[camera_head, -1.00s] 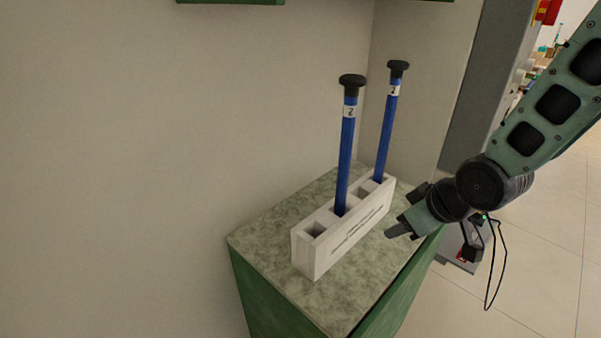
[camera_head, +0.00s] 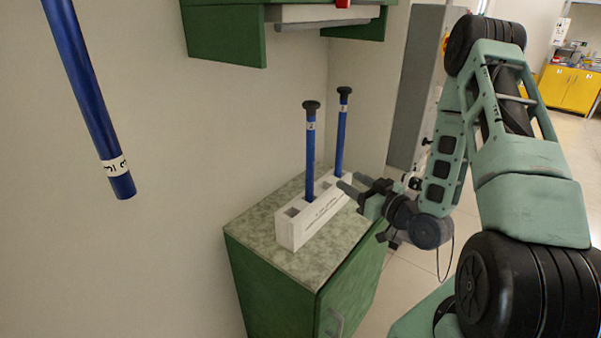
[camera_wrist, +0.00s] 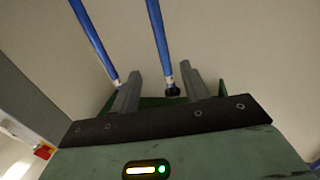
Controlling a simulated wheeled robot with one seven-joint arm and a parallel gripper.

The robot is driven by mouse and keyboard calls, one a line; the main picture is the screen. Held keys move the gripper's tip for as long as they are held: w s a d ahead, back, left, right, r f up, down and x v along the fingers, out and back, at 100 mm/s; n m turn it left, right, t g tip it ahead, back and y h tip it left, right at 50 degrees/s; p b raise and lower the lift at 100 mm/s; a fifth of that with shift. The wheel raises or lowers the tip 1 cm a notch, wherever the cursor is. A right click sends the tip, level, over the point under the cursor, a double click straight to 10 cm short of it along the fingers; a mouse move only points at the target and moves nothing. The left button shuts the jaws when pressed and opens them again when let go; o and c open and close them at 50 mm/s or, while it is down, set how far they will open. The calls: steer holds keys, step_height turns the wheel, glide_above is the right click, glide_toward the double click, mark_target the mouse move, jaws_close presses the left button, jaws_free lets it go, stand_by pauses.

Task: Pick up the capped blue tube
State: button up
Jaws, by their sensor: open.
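Two blue tubes with black caps stand upright in a white block rack (camera_head: 290,233): a front tube (camera_head: 310,160) and a rear tube (camera_head: 340,142). Each has a white label below its cap. My gripper (camera_head: 350,184) is open and empty, just right of the front tube's lower part, with its fingers pointing at the tubes. In the wrist view, one blue tube (camera_wrist: 157,35) shows between the fingers (camera_wrist: 160,88), its dark cap low in the picture. I cannot tell whether anything touches.
The rack is on a green cabinet with a mottled top (camera_head: 258,232), against the wall. Green wall cabinets (camera_head: 225,38) hang above. Another blue tube (camera_head: 85,90) shows close at upper left, label at its lower end, top cut off. A grey column (camera_head: 415,90) stands behind my arm.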

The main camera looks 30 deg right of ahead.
steer(key=b, duration=0.5)
glide_toward(313, 161)
steer(key=w+p, duration=0.4)
steer(key=w, duration=0.1)
steer(key=shift+w+a+r+p, duration=0.25)
steer(key=shift+p, duration=0.05)
steer(key=shift+w+a+f+p, duration=0.15)
steer(key=shift+w+p, duration=0.45)
steer(key=shift+w, duration=0.35)
steer(key=shift+w+a+f+p, duration=0.1)
steer(key=shift+w+a+p, duration=0.05)
steer(key=shift+w+p, duration=0.65)
steer(key=shift+w+a+f+p, duration=0.1)
steer(key=shift+w+p, duration=0.35)
steer(key=shift+w, duration=0.65)
jaws_close()
